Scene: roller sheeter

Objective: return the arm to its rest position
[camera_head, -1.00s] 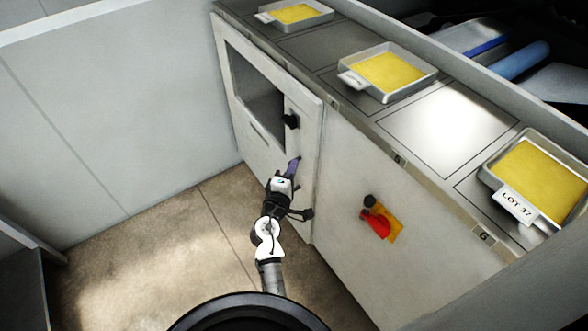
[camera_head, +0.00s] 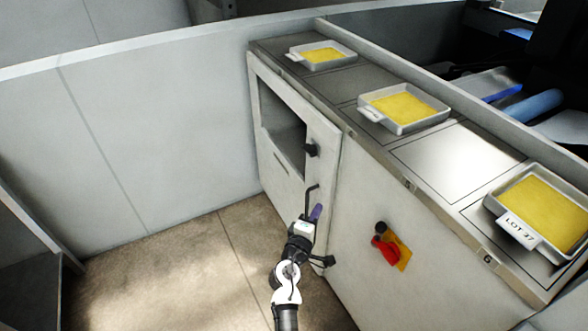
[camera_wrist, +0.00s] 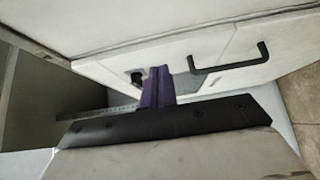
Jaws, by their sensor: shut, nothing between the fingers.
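My arm (camera_head: 288,275) reaches up from the bottom of the head view toward the white cabinet front. My gripper (camera_head: 317,212) is shut and empty, with its purple fingers together in front of the lower part of the cabinet. A black bar handle (camera_head: 309,203) shows just beside the fingers. In the wrist view the shut purple fingers (camera_wrist: 158,86) stand at the middle, and the black handle (camera_wrist: 230,63) is to their right, apart from them in the picture. The exact gap to the cabinet cannot be told.
The cabinet (camera_head: 345,235) has an open recess (camera_head: 283,133), a black knob (camera_head: 311,149) and a red switch (camera_head: 385,248). Trays of yellow sheet (camera_head: 404,107), one labelled LOT 37 (camera_head: 540,215), stand on its top. A grey wall (camera_head: 150,140) is left; floor (camera_head: 170,270) between is clear.

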